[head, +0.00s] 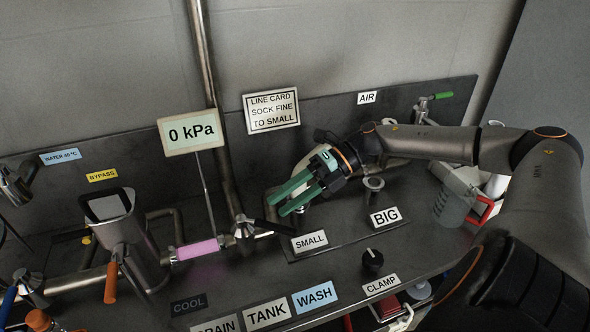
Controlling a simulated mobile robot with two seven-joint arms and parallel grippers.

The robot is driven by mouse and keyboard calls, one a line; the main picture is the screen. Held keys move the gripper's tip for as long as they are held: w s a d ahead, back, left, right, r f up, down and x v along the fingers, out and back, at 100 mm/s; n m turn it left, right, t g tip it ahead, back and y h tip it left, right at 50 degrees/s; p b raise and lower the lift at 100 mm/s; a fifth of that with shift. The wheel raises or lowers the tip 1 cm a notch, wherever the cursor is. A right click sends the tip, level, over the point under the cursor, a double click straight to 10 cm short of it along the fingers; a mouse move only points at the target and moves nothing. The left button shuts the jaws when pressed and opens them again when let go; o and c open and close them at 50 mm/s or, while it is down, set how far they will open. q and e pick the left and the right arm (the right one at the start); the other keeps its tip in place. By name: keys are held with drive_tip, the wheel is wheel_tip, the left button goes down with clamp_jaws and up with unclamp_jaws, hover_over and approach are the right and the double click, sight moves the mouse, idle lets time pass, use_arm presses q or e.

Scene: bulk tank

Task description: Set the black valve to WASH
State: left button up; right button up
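The black valve lever (275,227) sits on a metal valve body (243,229) on the pipe, to the right of the pink tube, and points to the right. The WASH label (315,297), TANK label (267,314) and a partly cut-off DRAIN label (215,325) lie along the front edge. My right gripper (277,204) reaches in from the right with green fingers apart and nothing seen between them. Its fingertips appear just above and behind the lever in the picture; I cannot tell the exact height gap. My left gripper is out of view.
A 0 kPa display (191,132) stands behind the pipe. A black knob (372,260) sits by the CLAMP label. SMALL (310,242) and BIG (385,217) labels mark a plate. A metal vessel (124,240) and a clear jug (452,206) flank the area.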

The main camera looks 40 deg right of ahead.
drive_tip(key=shift+w+d+r+b, duration=0.1)
drive_tip(key=shift+w+d+b, duration=0.2)
drive_tip(key=shift+d, duration=0.35)
drive_tip(key=shift+w+d+f+b, duration=0.15)
drive_tip(key=shift+d+b, duration=0.25)
drive_tip(key=shift+d, duration=0.2)
drive_tip(key=shift+w+d+r+b, duration=0.15)
drive_tip(key=shift+w+d+b, duration=0.15)
drive_tip(key=shift+d, duration=0.35)
